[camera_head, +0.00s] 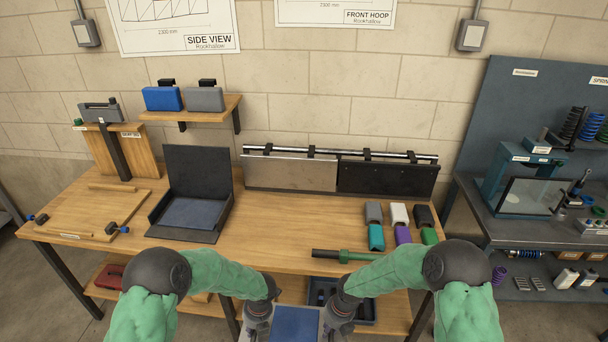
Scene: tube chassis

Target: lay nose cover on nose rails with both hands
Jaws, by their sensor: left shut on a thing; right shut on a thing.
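A blue panel with a pale edge (295,324), which looks like the nose cover, is at the bottom centre, cut off by the picture's lower edge. My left gripper (259,322) is at its left side and my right gripper (334,322) at its right side. Both are shut on it, though the fingertips are largely hidden at the picture's edge. The panel is in front of the workbench, apart from its top. I cannot make out the nose rails in this view.
The wooden workbench (270,225) holds an open black case (193,212), a green-and-black tool (345,256) near the front edge, several coloured blocks (376,237), and a panel rack (290,174) at the back. A blue tray (355,308) is below. A dark bench (510,228) stands right.

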